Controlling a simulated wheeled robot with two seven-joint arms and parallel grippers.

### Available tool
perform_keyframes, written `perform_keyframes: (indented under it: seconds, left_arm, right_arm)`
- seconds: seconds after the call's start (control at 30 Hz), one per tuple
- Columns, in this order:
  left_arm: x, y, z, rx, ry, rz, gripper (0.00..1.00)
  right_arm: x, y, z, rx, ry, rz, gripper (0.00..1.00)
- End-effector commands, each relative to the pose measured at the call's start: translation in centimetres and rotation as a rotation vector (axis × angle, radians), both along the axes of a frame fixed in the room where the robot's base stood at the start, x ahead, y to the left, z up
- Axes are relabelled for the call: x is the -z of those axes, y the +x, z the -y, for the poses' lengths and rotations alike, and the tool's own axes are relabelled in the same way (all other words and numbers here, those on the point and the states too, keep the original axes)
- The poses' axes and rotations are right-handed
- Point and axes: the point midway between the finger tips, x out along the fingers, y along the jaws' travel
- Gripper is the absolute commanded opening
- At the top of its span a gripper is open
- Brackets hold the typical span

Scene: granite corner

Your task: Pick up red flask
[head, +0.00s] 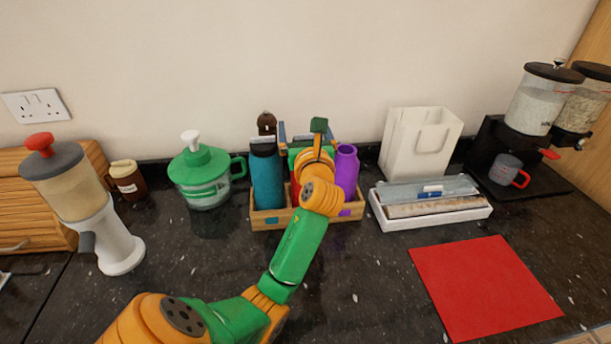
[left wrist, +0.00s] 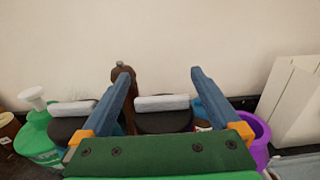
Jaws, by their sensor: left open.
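The red flask (head: 295,192) stands in a wooden crate (head: 270,220) against the wall. In the head view my left arm hides nearly all of it, leaving a red sliver. My left gripper (head: 309,137) is open above the crate. In the left wrist view a black lid with a white handle (left wrist: 163,118) shows between and beyond the open fingers of my left gripper (left wrist: 160,72). My right gripper is in neither view.
A teal flask (head: 266,180) and a purple flask (head: 346,168) stand at the crate's two sides. A brown bottle (head: 267,123) is behind. A green-lidded jug (head: 202,178) is left; a white tray (head: 430,211) and white bag (head: 418,145) are right. A red mat (head: 485,285) lies front right.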

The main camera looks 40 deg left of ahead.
Motion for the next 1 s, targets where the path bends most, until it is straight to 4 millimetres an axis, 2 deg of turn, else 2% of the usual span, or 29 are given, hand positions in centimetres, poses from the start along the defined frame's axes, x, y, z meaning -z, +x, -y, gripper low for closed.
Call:
perform_keyframes:
  seconds: [0.17,0.27,0.53,0.87,1.0]
  left_arm:
    - [0.0,0.1,0.0,0.001,-0.001,0.001,0.97]
    - [0.0,0.0,0.0,0.001,-0.001,0.001,0.73]
    - [0.0,0.0,0.0,0.0,0.0,0.0,0.0]
    - [-0.1,0.0,0.0,0.0,0.001,0.002,0.0]
    - [-1.4,0.0,0.0,-0.001,0.001,0.005,0.0]
  right_arm:
    - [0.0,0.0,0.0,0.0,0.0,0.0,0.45]
    - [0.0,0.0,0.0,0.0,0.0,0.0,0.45]
    - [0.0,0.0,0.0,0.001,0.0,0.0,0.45]
    - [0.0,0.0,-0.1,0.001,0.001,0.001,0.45]
    - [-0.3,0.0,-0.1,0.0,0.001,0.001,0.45]
